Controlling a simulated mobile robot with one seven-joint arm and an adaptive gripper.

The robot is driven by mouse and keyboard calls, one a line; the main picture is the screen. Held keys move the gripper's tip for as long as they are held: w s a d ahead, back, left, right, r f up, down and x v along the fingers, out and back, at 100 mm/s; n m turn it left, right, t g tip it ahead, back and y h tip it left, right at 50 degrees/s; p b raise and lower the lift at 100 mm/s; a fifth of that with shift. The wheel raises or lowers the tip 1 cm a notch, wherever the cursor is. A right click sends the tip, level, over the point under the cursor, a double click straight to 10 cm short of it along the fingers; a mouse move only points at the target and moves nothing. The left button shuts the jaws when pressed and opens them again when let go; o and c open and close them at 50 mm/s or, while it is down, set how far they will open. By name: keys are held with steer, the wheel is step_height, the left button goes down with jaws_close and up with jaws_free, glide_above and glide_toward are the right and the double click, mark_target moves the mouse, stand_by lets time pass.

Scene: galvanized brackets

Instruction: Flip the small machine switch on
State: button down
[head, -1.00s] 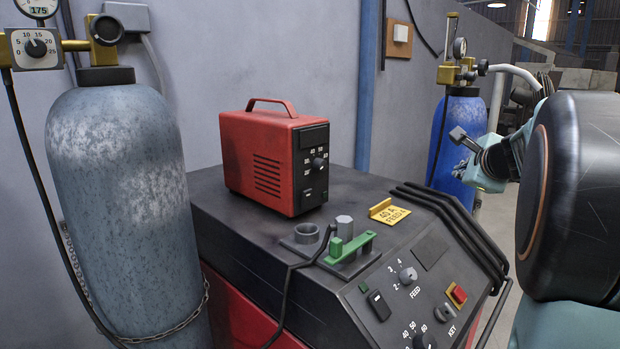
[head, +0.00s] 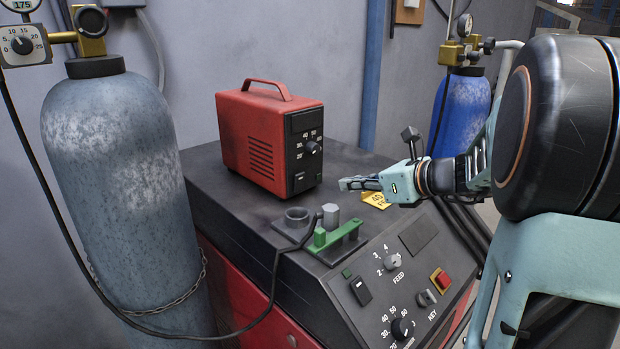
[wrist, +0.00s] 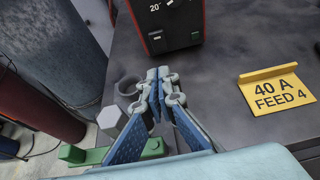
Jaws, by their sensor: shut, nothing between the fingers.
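The small machine (head: 268,140) is a red box with a black front panel, a dial and a carry handle, standing on the larger machine's dark top. Its small switch (head: 299,177) is low on the black panel; I cannot tell its position. In the wrist view the panel's lower part (wrist: 178,20) shows at the top, with the switch (wrist: 156,38) near its bottom left. My gripper (head: 343,184) is shut and empty, to the right of the panel and apart from it. In the wrist view its closed fingertips (wrist: 159,74) point toward the small machine.
The larger machine's sloped panel (head: 418,237) has its own rocker switch (head: 361,291) and knobs. A green clamp (head: 337,237), hex post (head: 330,215) and grey ring (head: 297,216) stand in front. A yellow sign (wrist: 277,90) reads 40 A FEED 4. Gas cylinders (head: 120,200) flank the scene.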

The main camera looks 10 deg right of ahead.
steer(key=shift+w, duration=0.1)
glide_toward(301, 179)
steer(key=f, duration=0.1)
steer(key=w+a+f, duration=0.1)
steer(key=w+f, duration=0.1)
steer(key=shift+a+p, duration=0.25)
steer(key=shift+p, duration=0.1)
steer(key=shift+w+a+r+p, duration=0.25)
steer(key=shift+w+a+p, duration=0.1)
steer(key=shift+w+a, duration=0.6)
steer(key=shift+w, duration=0.45)
steer(key=shift+r, duration=0.1)
